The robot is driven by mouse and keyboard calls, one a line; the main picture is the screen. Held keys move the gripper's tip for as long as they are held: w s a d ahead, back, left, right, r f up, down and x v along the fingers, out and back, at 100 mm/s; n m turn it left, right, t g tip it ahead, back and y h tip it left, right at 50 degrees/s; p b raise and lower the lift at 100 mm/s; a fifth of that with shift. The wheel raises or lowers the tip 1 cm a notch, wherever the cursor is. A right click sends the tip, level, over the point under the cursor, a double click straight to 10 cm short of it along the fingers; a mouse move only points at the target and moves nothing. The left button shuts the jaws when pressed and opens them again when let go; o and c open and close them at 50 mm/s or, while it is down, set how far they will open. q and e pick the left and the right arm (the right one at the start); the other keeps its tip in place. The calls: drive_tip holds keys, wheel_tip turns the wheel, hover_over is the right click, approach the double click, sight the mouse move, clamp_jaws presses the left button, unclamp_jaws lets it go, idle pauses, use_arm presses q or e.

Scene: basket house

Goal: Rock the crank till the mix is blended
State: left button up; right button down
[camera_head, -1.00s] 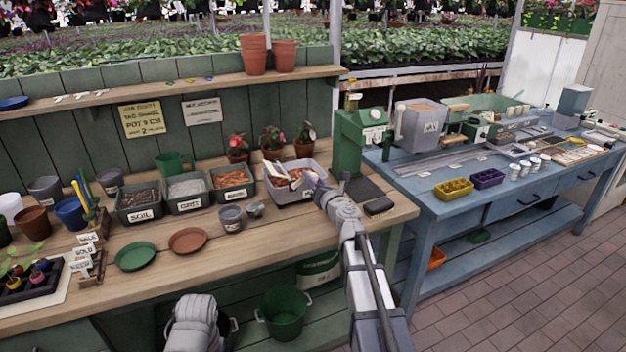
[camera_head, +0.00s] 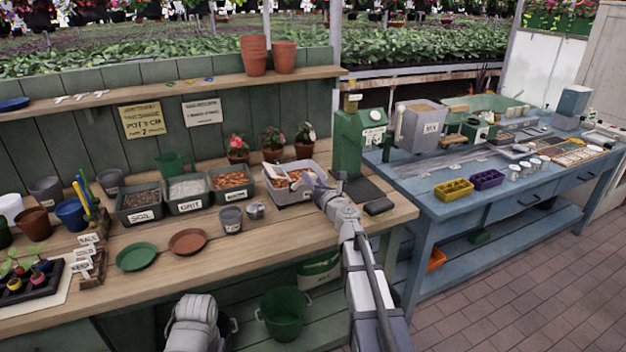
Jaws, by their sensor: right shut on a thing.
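The grey mixing tub (camera_head: 287,194) stands on the wooden bench, with orange-brown and pale mix (camera_head: 284,177) inside. My right gripper (camera_head: 318,183) is at the tub's right side, shut on a small part that I take to be the crank. The fingers and wrist hide most of that part, so its shape and angle cannot be told. Pale pieces show among the mix, and I cannot tell how evenly it is blended. My left arm shows at the bottom edge, but its gripper is not in view.
Bins of soil (camera_head: 140,201), grit (camera_head: 188,191) and orange material (camera_head: 232,180) stand left of the tub. A green machine (camera_head: 352,145) stands close behind my right wrist. A small grey pot (camera_head: 231,219) and a brown saucer (camera_head: 188,242) sit in front.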

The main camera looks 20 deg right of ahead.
drive_tip(key=n, duration=0.1)
drive_tip(key=a+r+n+p, duration=0.1)
drive_tip(key=shift+s+n, duration=0.1)
drive_tip(key=shift+n, duration=0.2)
drive_tip(key=a+f+n+b, duration=0.1)
drive_tip(key=a+n, duration=0.7)
drive_tip(key=n, duration=1.1)
drive_tip(key=shift+a, duration=0.25)
drive_tip(key=shift+f, duration=0.1)
drive_tip(key=c, duration=0.5)
unclamp_jaws()
drive_tip(key=shift+s, duration=0.1)
